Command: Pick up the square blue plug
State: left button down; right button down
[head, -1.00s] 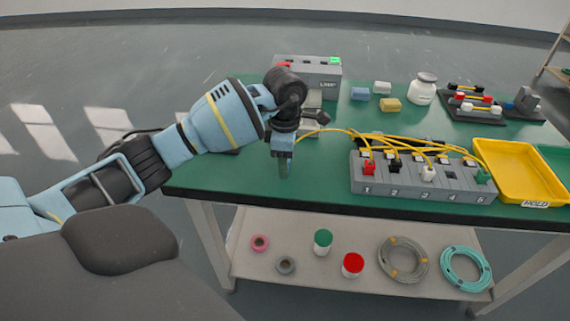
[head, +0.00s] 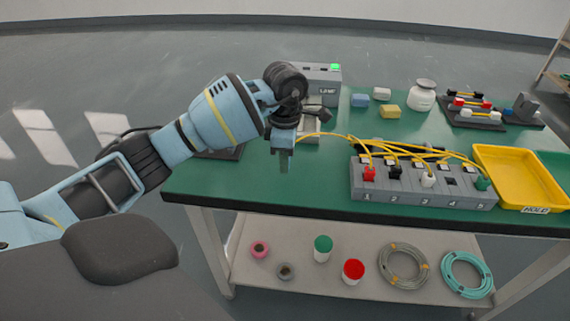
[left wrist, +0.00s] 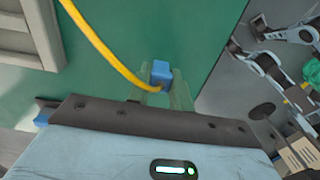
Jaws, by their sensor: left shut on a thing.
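The square blue plug (left wrist: 160,72) shows in the left wrist view between the pale, see-through fingers of my left gripper (left wrist: 157,88). The gripper is shut on it. A yellow cable (left wrist: 103,45) runs from the plug to the upper left. In the head view my left gripper (head: 284,160) points down over the left part of the green table, and the plug is hard to make out there. The cable leads from the gripper right to the grey socket block (head: 425,182). My right gripper is not in view.
The socket block holds red, black, white and green plugs on yellow cables. A yellow tray (head: 515,180) stands to its right. A grey lamp box (head: 320,85) stands behind my gripper. Small blocks, a white jar (head: 422,95) and a connector rack (head: 490,108) stand at the back.

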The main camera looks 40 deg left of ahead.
pick_arm(q)
jog(key=s+d+r, duration=0.2)
jog(key=s+d, duration=0.6)
jog(key=s, duration=0.6)
jog(key=shift+r, duration=0.2)
